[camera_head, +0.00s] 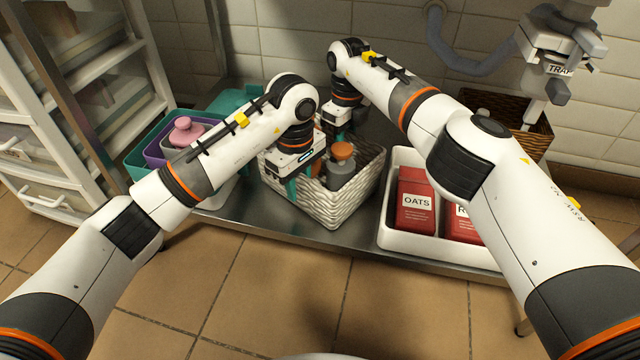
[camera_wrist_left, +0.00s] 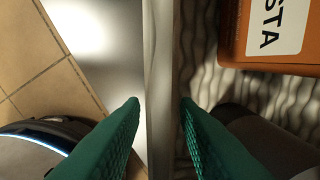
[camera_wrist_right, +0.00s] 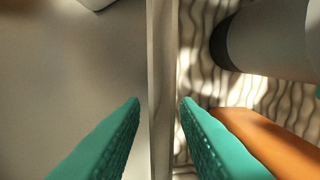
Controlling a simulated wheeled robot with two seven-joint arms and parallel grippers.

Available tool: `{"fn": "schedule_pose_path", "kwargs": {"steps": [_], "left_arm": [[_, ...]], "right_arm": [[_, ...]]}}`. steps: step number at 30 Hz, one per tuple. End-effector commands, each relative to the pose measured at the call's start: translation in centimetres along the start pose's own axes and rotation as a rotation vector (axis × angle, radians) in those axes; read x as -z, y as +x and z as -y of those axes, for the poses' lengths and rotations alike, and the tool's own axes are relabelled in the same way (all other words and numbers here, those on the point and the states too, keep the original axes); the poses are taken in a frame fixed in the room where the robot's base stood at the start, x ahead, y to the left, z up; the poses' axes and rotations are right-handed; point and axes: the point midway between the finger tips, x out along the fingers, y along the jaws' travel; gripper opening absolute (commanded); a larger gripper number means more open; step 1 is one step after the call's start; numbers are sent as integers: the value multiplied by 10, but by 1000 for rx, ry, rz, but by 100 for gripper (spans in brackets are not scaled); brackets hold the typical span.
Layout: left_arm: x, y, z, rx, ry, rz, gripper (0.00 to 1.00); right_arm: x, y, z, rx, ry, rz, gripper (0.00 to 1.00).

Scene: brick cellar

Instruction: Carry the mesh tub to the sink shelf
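The mesh tub (camera_head: 352,203), cream with a wavy weave, stands on a steel shelf (camera_head: 262,215) in the head view. It holds a grey bottle with an orange cap (camera_head: 343,152) and an orange pasta box (camera_wrist_left: 240,40). My left gripper (camera_head: 298,180) is at the tub's left side; in the left wrist view its green fingers lie either side of the rim (camera_wrist_left: 162,60), with small gaps. My right gripper (camera_head: 338,130) is at the far side, its fingers mostly hidden in the head view. The right wrist view shows them straddling the rim (camera_wrist_right: 162,60), apart from it.
Right of the tub, a white bin (camera_head: 392,238) holds red boxes, one marked oats (camera_head: 416,202). A dark wicker basket (camera_head: 535,130) stands behind it. Teal and purple tubs (camera_head: 150,150) are left, beside a white drawer rack (camera_head: 45,195). A labelled trap pipe (camera_head: 560,70) hangs above.

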Motion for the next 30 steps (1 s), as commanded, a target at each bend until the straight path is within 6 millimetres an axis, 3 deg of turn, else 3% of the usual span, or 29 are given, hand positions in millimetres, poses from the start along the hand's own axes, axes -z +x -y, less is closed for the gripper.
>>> {"fn": "schedule_pose_path", "kwargs": {"steps": [8,22,30], "left_arm": [[0,-6,0,2,0,1,28],[-1,-95,0,3,0,4,28],[-1,-119,0,0,-1,0,28]], "right_arm": [[0,0,1,1,-1,0,28],[0,0,1,1,-1,0,28],[0,-2,0,1,-1,-1,28]]}}
